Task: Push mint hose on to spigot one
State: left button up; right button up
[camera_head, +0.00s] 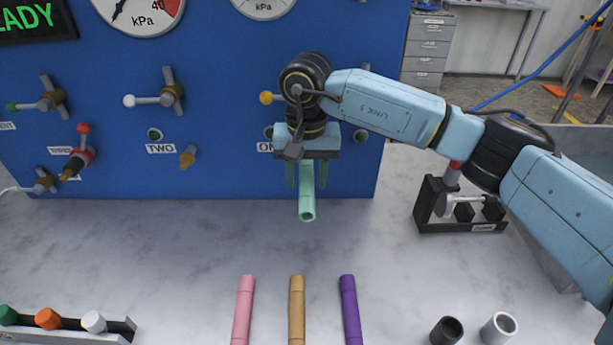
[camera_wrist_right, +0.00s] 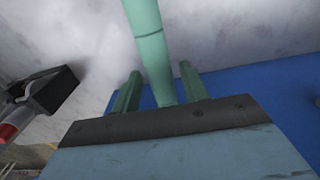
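The mint hose (camera_head: 307,206) extends from beneath my right gripper toward the viewer, its open near end visible. My right gripper (camera_head: 307,178) is in front of the blue panel, with one green finger on each side of the hose. Narrow gaps show between fingers and hose, so it looks open around it. The right wrist view also shows the mint hose (camera_wrist_right: 151,45) between the fingers (camera_wrist_right: 160,82). Spigot one and the hose's far end are hidden behind the gripper; I cannot tell whether they are joined. The label of spigot one (camera_head: 264,147) is partly covered. My left gripper is out of view.
The blue panel (camera_head: 225,90) carries valves, gauges and spigot two (camera_head: 187,157). Pink (camera_head: 243,310), tan (camera_head: 296,310) and purple (camera_head: 350,310) hoses lie at the front of the table. A black stand (camera_head: 432,205) is at the right. The table's middle is clear.

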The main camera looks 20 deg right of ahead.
aim_at(306, 178)
jog(key=shift+o, duration=0.4)
jog(key=shift+s, duration=0.1)
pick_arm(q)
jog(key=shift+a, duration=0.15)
pick_arm(e)
notch_tip(306, 178, up, 6)
jog(key=shift+f, duration=0.2)
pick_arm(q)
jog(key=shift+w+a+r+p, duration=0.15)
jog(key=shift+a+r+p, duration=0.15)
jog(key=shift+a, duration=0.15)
pick_arm(e)
notch_tip(306, 178, up, 8)
